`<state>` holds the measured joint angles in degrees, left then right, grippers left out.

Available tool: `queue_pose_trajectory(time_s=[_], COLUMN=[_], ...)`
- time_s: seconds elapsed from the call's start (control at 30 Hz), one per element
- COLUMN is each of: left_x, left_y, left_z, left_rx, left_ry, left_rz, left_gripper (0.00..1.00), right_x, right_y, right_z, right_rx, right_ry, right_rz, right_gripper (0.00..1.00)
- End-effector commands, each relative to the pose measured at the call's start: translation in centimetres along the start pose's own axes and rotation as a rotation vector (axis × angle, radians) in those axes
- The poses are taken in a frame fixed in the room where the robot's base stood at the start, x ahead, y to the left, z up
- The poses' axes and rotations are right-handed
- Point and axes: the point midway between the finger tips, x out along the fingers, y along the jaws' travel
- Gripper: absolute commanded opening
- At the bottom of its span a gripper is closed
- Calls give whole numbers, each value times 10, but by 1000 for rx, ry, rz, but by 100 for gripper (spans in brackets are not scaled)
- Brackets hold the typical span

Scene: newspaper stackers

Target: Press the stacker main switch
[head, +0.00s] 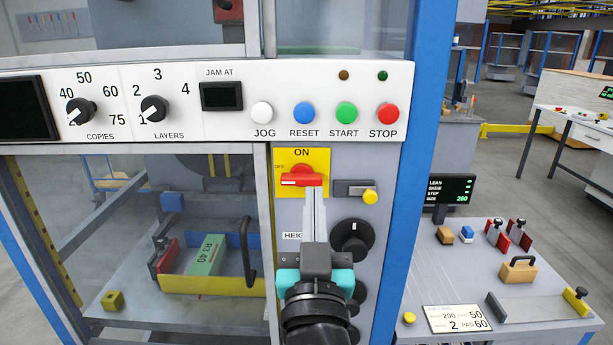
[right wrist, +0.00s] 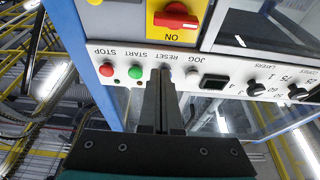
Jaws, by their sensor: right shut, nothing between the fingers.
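The main switch is a red rotary handle (head: 296,179) on a yellow plate marked ON at the top and OFF at the left. Its handle lies sideways in the head view. It also shows near the top of the right wrist view (right wrist: 176,17), where the picture is upside down. My right gripper (head: 314,192) is shut and empty, its fingertips at the lower right of the handle in the head view. In the right wrist view the fingertips (right wrist: 158,72) overlap the RESET button area. I cannot tell whether they touch anything. My left gripper is not in view.
Above the switch runs a white panel (head: 330,70) with JOG, RESET, START and STOP buttons. A blue post (head: 408,200) bounds the right side. A side table (head: 480,290) stands at right.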

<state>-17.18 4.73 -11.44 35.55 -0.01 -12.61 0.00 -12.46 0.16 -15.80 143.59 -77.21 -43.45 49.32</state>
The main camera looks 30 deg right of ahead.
Motion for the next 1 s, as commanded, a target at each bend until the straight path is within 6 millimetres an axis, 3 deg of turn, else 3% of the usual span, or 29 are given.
queue_pose_trajectory(time_s=[0.57,0.8,1.0], left_x=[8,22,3], left_y=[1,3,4], left_z=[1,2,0], left_rx=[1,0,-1], left_ry=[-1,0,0], left_rz=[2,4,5], left_gripper=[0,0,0], right_x=[8,28,73], right_y=[1,0,0], right_z=[0,0,-5], right_rx=[4,2,-5], right_ry=[6,7,5], right_rz=[5,0,1], right_gripper=[0,0,0])
